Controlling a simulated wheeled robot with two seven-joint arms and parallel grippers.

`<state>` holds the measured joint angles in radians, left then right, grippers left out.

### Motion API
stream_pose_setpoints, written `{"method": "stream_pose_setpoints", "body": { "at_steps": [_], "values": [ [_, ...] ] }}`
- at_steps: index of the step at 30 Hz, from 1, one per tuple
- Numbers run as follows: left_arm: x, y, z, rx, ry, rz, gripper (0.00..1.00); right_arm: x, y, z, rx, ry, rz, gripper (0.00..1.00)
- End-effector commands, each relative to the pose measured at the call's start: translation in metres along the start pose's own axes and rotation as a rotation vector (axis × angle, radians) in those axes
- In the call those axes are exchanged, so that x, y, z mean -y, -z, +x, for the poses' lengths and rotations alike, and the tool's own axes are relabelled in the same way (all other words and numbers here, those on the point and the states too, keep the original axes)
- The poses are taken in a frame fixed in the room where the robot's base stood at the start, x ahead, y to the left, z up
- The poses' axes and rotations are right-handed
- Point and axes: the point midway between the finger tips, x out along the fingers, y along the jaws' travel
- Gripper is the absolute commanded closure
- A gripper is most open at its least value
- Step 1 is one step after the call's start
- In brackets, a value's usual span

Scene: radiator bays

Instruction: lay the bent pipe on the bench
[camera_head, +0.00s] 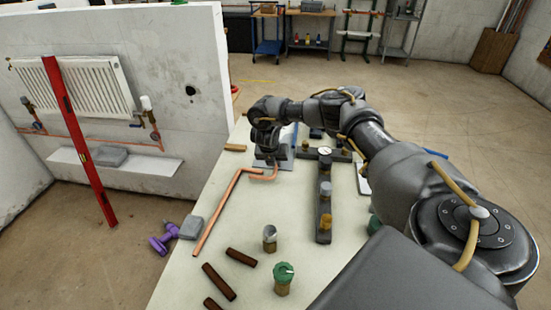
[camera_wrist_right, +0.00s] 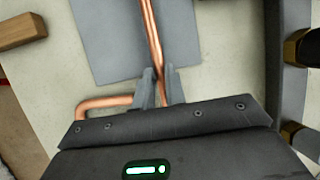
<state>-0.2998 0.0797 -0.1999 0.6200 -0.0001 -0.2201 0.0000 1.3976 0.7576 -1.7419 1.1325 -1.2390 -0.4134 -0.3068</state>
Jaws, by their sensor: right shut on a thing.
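The copper bent pipe (camera_head: 216,211) shows over the pale bench top (camera_head: 180,282) in the head view, its long run slanting toward the bench's left edge. A short hooked copper end (camera_head: 264,178) shows just below my right gripper (camera_head: 266,160). In the right wrist view my right gripper (camera_wrist_right: 158,85) is shut on copper pipe (camera_wrist_right: 152,35), with a bent length (camera_wrist_right: 105,102) left of the fingers. I cannot tell whether the pipe touches the bench or hangs just above it. My left gripper is out of view.
A grey plate (camera_wrist_right: 100,40) lies beneath the held pipe. A dark fixture with valves (camera_head: 324,200) stands to the right. Brown tubes (camera_head: 219,282), a green-topped valve (camera_head: 283,278) and another fitting (camera_head: 270,238) occupy the near bench. A radiator wall (camera_head: 180,95) stands at left.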

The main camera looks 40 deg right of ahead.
Motion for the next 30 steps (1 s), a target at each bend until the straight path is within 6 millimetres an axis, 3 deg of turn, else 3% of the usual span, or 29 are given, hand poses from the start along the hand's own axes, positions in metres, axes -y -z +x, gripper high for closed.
{"method": "stream_pose_setpoints", "body": {
  "at_steps": [13,14,19,30],
  "values": [
    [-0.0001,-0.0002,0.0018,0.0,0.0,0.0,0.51,-0.0009,0.002,0.0046,0.0,-0.001,0.0,1.0],
    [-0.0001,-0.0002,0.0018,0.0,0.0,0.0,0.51,-0.0008,0.002,0.0046,0.0,-0.001,0.0,0.85],
    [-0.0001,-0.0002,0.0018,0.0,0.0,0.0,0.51,-0.0008,0.002,0.0047,0.0,0.0,0.0,0.63],
    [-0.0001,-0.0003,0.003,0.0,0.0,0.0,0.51,-0.0011,0.0023,-0.001,-0.001,-0.001,0.0,0.62]
  ]
}}
